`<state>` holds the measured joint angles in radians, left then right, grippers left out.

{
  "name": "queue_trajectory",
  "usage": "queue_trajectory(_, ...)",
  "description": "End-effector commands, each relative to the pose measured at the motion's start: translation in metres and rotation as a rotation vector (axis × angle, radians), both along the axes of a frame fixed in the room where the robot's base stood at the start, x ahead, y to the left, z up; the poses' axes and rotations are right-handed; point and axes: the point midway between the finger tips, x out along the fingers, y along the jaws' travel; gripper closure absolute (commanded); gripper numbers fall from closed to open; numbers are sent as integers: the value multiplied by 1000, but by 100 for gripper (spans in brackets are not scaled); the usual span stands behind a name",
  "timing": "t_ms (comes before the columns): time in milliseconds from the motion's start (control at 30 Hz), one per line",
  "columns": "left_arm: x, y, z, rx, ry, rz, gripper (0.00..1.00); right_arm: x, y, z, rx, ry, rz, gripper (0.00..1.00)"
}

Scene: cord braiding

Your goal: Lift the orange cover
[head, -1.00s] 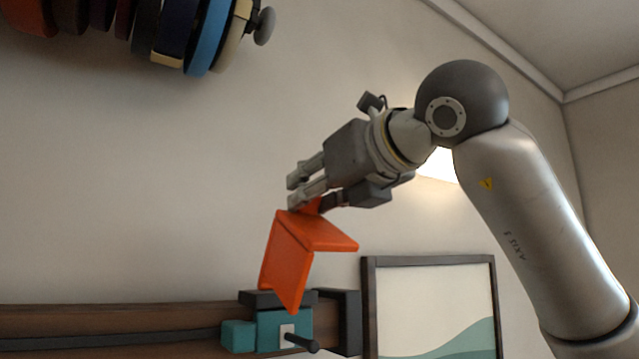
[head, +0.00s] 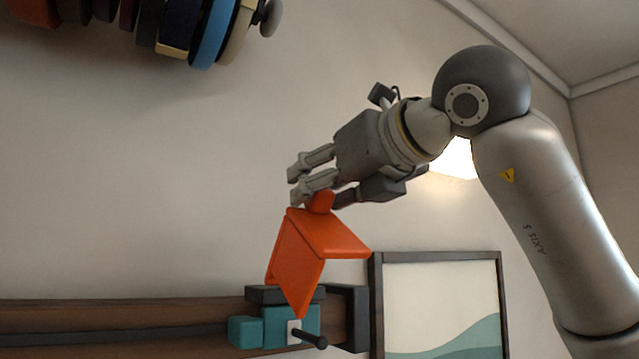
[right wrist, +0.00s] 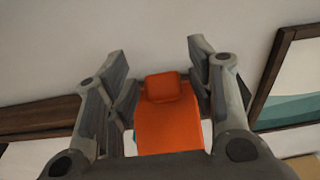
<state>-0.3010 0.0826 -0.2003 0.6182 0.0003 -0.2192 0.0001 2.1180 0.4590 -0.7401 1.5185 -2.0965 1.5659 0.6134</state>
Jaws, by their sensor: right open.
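The orange cover (head: 298,255) is a folded two-panel piece with a small orange knob (head: 320,201) on top. It stands over the teal block (head: 280,325) at the right end of the wooden rail and appears tilted. My right gripper (head: 302,181) is open at the knob, coming from the upper right. In the right wrist view, the cover (right wrist: 168,128) and its knob (right wrist: 163,86) lie between the spread fingers (right wrist: 158,70), with visible gaps on both sides. Finger contact with the knob cannot be made out. My left gripper is not in view.
The wooden rail (head: 120,315) runs along the lower left, with a black rod (head: 310,339) sticking out from the teal block. A framed picture (head: 440,300) hangs at the lower right. Coloured discs (head: 212,30) hang at the upper left. The wall between is clear.

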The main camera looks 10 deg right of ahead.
Motion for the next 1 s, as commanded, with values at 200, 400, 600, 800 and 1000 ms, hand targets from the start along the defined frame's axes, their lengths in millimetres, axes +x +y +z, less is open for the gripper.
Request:
queue_trajectory(200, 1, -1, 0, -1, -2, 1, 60, -47, -17, 10, 3, -13, -2, 50)
queue_trajectory(400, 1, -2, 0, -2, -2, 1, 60, -83, -30, 15, 4, -14, -1, 50)
queue_trajectory(600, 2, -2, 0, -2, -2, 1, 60, -101, -36, 17, 6, -13, 0, 50)
queue_trajectory(800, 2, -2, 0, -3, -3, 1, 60, -104, -37, 18, 6, -13, 0, 50)
queue_trajectory(1000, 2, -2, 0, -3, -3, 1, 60, -104, -37, 18, 6, -13, 0, 50)
